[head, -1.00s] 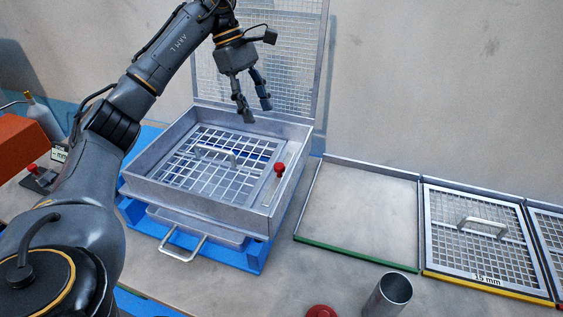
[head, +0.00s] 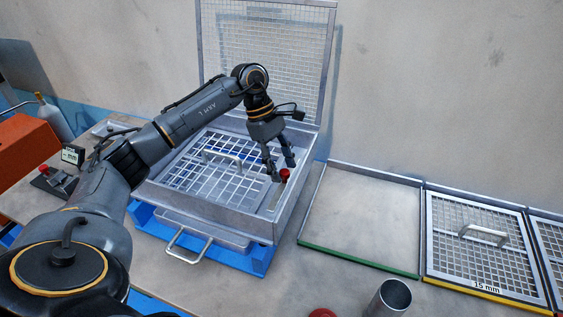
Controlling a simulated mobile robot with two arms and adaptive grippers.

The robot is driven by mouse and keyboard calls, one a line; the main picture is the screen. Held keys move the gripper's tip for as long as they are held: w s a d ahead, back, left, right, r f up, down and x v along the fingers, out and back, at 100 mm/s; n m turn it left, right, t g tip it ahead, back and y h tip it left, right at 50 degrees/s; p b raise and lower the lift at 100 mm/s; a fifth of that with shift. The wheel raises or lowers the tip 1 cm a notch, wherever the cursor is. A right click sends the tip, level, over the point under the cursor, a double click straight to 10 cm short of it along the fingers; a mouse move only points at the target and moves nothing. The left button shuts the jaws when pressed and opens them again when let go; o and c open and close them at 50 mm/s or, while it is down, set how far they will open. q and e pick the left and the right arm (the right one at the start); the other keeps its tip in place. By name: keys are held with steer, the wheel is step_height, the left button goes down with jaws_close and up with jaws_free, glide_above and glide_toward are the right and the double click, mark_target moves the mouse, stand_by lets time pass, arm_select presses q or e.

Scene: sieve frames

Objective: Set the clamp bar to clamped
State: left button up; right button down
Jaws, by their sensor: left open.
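The clamp bar, a lever with a red knob (head: 285,175), sits along the right inner side of the grey metal sieve box (head: 216,217). My left gripper (head: 281,170) is open, pointing down, with its fingertips right by the red knob. I cannot tell whether they touch it. The gripper partly covers the bar. A sieve frame with a mesh and a handle (head: 222,156) lies inside the box. The box's mesh lid (head: 268,60) stands open at the back. My right gripper is not in view.
A drawer handle (head: 187,247) sticks out at the box's front, above a blue base (head: 262,262). To the right are an empty green-edged rack bay (head: 355,261) and a 15 mm sieve frame (head: 476,240). A metal cup (head: 390,298) stands at the front. An orange box (head: 27,148) is at left.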

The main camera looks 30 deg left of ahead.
arm_select(q)
steer(key=shift+f, duration=0.1)
jaws_close()
